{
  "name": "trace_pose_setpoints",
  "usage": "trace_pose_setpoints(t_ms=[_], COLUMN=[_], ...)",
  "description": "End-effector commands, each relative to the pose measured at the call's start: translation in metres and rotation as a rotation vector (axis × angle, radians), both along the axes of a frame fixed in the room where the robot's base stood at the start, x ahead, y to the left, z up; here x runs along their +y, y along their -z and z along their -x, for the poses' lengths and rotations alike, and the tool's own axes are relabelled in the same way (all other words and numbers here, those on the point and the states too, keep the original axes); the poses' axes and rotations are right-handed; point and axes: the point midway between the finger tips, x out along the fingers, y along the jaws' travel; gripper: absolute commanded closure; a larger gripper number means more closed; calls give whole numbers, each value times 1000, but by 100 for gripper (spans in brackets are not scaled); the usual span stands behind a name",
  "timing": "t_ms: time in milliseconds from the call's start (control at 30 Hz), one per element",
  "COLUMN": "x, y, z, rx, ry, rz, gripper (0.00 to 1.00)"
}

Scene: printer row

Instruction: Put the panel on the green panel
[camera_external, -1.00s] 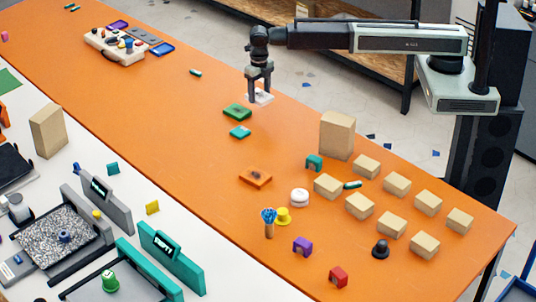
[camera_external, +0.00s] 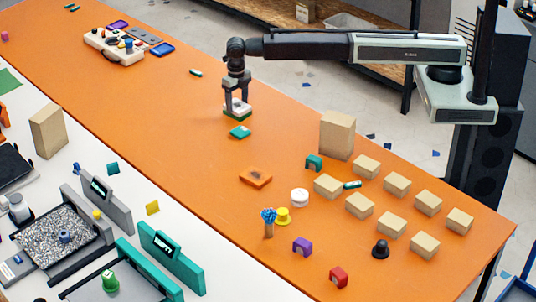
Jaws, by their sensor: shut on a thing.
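A white panel (camera_external: 238,108) is between the fingers of my gripper (camera_external: 238,104), which is shut on it. The green panel (camera_external: 237,117) lies on the orange table directly below it, and only its lower edge shows. The white panel looks to be on or just above the green panel; I cannot tell whether they touch. My fingers hide part of both panels.
A teal block (camera_external: 240,132) lies close in front of the green panel. An orange block (camera_external: 256,177) lies farther toward the front. A tall cardboard box (camera_external: 337,135) and several small boxes stand to the right.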

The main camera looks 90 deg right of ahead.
Motion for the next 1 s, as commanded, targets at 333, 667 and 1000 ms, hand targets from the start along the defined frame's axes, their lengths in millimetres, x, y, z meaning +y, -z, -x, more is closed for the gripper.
trace_pose_setpoints(t_ms=[333,667,1000], x=[0,0,0], y=[2,-3,-60], z=[0,0,0], rx=[0,0,0], ry=[0,0,0], rz=[0,0,0], gripper=[17,17,17])
